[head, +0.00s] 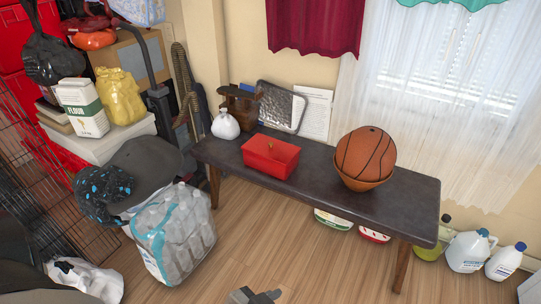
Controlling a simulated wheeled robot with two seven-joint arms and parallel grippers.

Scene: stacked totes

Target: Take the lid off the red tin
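The red tin (270,160) sits on the dark bench, left of its middle. A small brownish knob or item shows at the middle of its top, and its top looks covered. A dark grey gripper part, seemingly my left gripper (257,296), shows at the bottom edge, low in front of the bench and well apart from the tin. It is mostly cut off, so its opening cannot be told. My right gripper is not in view.
A pack of bottles (175,235) stands at the bench's left front. Jugs (468,252) stand at right. The floor (320,260) in front is mostly clear.

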